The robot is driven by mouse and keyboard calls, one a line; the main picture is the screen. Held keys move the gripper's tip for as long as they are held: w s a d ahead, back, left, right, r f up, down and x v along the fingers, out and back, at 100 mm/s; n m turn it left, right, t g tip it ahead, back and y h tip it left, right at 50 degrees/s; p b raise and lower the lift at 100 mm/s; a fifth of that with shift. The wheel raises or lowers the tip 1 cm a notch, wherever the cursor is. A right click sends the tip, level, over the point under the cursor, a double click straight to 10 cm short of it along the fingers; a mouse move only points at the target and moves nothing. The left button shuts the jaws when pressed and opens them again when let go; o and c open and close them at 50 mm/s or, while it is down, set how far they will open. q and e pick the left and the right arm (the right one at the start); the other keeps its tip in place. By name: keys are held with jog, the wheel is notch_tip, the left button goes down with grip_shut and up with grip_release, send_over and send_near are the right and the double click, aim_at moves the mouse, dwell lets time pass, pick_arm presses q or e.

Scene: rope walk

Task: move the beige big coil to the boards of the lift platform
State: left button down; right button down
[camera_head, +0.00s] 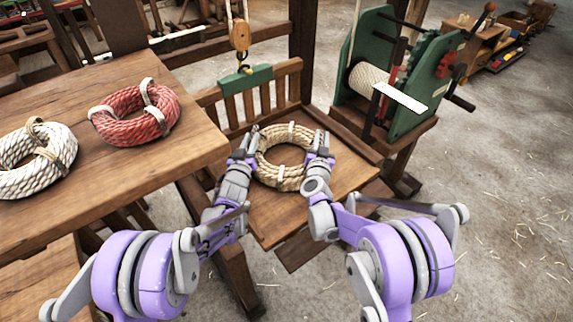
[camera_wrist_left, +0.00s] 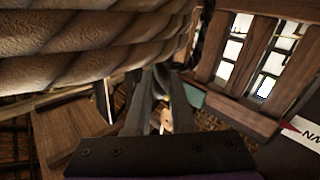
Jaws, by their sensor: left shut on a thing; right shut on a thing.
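The beige big coil (camera_head: 284,180) is a thick ring of rope with pale bindings, seen over the lift platform's boards (camera_head: 268,226) in the head view. My left gripper (camera_head: 250,146) is shut on its left side. My right gripper (camera_head: 318,150) is shut on its right side. In the left wrist view the coil (camera_wrist_left: 90,45) fills the upper left, close to the fingers (camera_wrist_left: 165,100). I cannot tell whether the coil's underside touches the boards.
A wooden table (camera_head: 190,140) at left carries a red coil (camera_head: 117,124) and a white coil (camera_head: 50,152). A slatted rail (camera_head: 290,85) and a pulley block (camera_head: 239,36) stand behind the platform. A green winch (camera_head: 415,95) stands at right. Straw-strewn floor (camera_head: 510,200) is open at right.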

pick_arm(q)
jog(key=shift+d+f, duration=0.25)
jog(key=shift+f, duration=0.15)
pick_arm(e)
jog(key=shift+a+f, duration=0.25)
jog(key=shift+f, duration=0.25)
pick_arm(q)
jog(key=c, duration=0.9)
grip_release()
jog(key=shift+s, duration=0.1)
pick_arm(e)
jog(key=c, duration=0.9)
grip_release()
jog(key=shift+r, duration=0.1)
pick_arm(q)
jog(key=shift+o, duration=0.7)
jog(key=shift+a, duration=0.15)
pick_arm(e)
jog(key=shift+o, duration=0.7)
jog(key=shift+d, duration=0.2)
pick_arm(q)
notch_tip(320, 180, up, 10)
jog(key=shift+f, duration=0.15)
pick_arm(e)
jog(key=shift+s, duration=0.15)
pick_arm(q)
jog(key=shift+r, duration=0.2)
pick_arm(e)
jog(key=v, duration=1.1)
jog(key=shift+s, duration=0.4)
